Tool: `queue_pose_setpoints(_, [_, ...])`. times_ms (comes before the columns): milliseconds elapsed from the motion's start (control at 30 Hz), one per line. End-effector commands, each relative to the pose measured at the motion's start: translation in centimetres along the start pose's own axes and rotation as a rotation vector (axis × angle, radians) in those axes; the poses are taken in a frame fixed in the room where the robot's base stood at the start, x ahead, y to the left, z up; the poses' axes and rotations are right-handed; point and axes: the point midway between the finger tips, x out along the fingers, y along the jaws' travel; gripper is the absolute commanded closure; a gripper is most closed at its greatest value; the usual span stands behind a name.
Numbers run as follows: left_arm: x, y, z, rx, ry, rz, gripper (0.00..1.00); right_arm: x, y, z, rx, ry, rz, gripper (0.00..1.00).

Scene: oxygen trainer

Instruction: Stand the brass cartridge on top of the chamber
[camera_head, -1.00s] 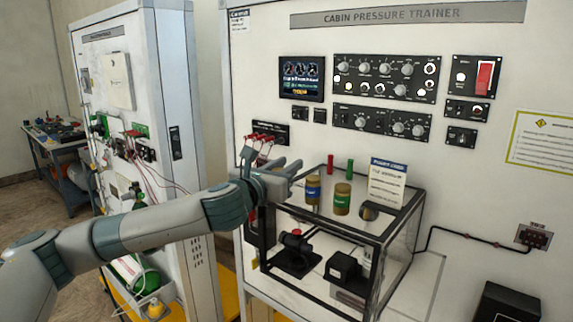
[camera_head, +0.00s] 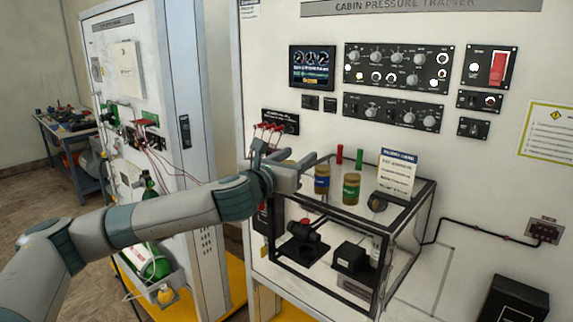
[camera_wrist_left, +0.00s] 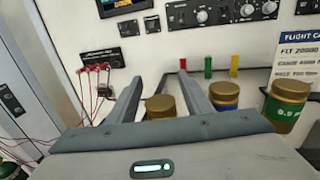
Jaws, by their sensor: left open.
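My left gripper (camera_head: 308,165) is open over the left part of the chamber's top. The chamber (camera_head: 413,216) is a clear box with a black frame. In the left wrist view, a brass-lidded cartridge (camera_wrist_left: 160,107) shows between the two open fingers (camera_wrist_left: 161,82), low in the gap; its lower part is hidden by the gripper. I cannot tell whether the fingers touch it. In the head view it is mostly hidden behind my gripper. To its right stand a blue-labelled cartridge (camera_head: 322,179) and a green-labelled one (camera_head: 351,189), both upright with brass lids. My right gripper is not in view.
A flight card (camera_head: 398,172) stands on the chamber's right part. Red (camera_head: 339,154) and green (camera_head: 359,158) pegs stand behind the cartridges, by the panel wall. Red-capped plugs with leads (camera_head: 268,138) are close to my left gripper. The chamber holds dark equipment (camera_head: 351,259).

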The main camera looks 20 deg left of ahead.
Motion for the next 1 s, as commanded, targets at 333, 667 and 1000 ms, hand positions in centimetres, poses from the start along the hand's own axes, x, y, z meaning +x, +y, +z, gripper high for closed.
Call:
queue_pose_setpoints(333, [-3.6,0.1,-0.2,0.001,-0.002,0.000,0.54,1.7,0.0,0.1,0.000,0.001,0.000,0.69])
queue_pose_setpoints(667, [-9.4,0.0,-0.2,0.002,-0.002,-0.001,0.54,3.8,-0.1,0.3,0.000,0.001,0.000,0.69])
queue_pose_setpoints(1000, [-12.0,0.0,0.1,0.000,0.000,0.000,0.54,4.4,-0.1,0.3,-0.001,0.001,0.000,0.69])
